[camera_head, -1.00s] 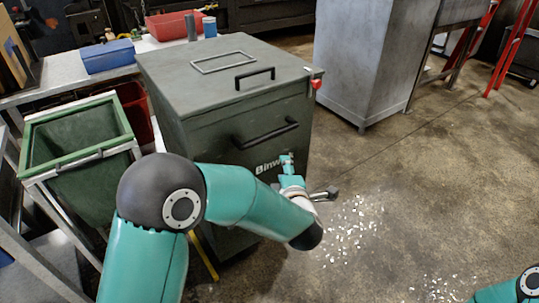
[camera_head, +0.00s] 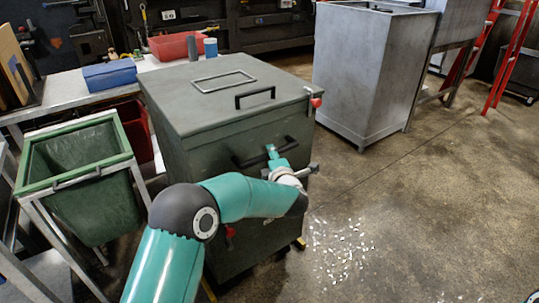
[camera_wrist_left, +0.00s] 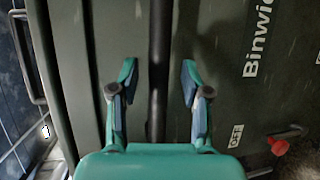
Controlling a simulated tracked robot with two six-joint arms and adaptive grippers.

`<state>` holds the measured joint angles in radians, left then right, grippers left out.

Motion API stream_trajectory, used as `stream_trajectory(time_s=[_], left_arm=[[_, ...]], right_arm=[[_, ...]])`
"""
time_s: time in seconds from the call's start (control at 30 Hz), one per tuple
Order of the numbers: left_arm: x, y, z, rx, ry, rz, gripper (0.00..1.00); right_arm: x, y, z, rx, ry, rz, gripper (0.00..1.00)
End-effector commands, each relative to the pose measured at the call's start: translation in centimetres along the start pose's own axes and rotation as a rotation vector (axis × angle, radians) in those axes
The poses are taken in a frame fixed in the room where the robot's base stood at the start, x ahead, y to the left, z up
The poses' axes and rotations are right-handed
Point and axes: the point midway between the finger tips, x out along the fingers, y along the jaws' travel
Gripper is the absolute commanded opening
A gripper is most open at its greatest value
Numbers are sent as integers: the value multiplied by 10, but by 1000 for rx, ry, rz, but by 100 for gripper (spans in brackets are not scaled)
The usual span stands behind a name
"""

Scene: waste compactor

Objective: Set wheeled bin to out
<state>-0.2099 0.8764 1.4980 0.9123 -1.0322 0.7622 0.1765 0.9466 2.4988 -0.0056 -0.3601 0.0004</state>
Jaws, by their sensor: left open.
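The dark green compactor cabinet (camera_head: 215,115) stands in the middle of the head view, with a black bar handle (camera_head: 248,161) across its upper front. I cannot tell for sure which part is the wheeled bin; a green open-topped bin (camera_head: 85,195) in a grey metal frame stands to the cabinet's left. My left gripper (camera_head: 272,152) is at the front handle. In the left wrist view its open fingers (camera_wrist_left: 158,78) lie on either side of the dark bar, with gaps to both.
A red knob (camera_head: 315,102) sits at the cabinet's top right edge, and another (camera_wrist_left: 278,146) shows by an "OFF" label in the wrist view. A bench with a blue box (camera_head: 109,76) is behind left.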

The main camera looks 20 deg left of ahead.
Motion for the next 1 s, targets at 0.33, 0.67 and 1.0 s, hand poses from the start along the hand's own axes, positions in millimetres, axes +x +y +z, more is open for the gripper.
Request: stream_trajectory(time_s=[0.33, 0.67, 1.0], left_arm=[[22, -1, 0, 1, -1, -1, 48], [21, 0, 0, 1, 0, -1, 28], [21, -1, -1, 1, 0, -3, 0]], right_arm=[[-1, 0, 0, 0, 0, 0, 40], [-1, 0, 0, 0, 0, 0, 40], [-1, 0, 0, 0, 0, 0, 40]])
